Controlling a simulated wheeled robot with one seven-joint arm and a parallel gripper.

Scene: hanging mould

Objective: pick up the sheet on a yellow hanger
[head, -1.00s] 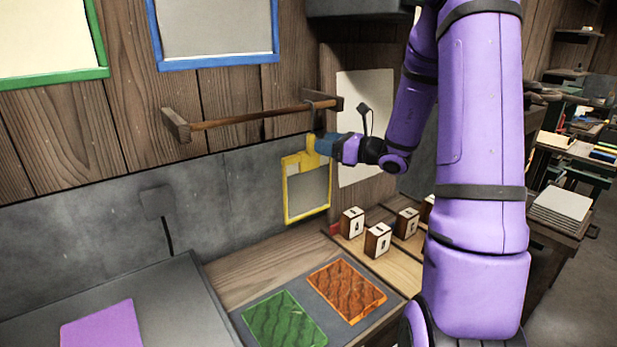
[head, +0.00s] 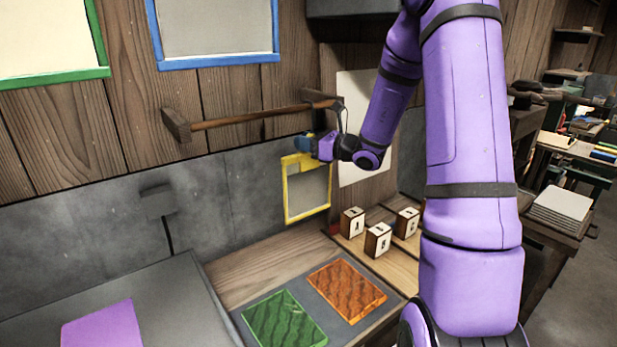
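The sheet on a yellow hanger is a grey panel (head: 308,192) in a yellow frame (head: 287,202). It hangs upright in front of the grey wall strip, below the right part of a wooden rail (head: 255,117). My gripper (head: 301,146) is at the top edge of the yellow frame, reaching in from the right, with its blue-grey end over the frame's upper part. The fingers are too small and overlapped with the frame to show whether they are shut on it.
A green-framed sheet (head: 45,40) and a blue-framed sheet (head: 215,28) hang higher on the wall.

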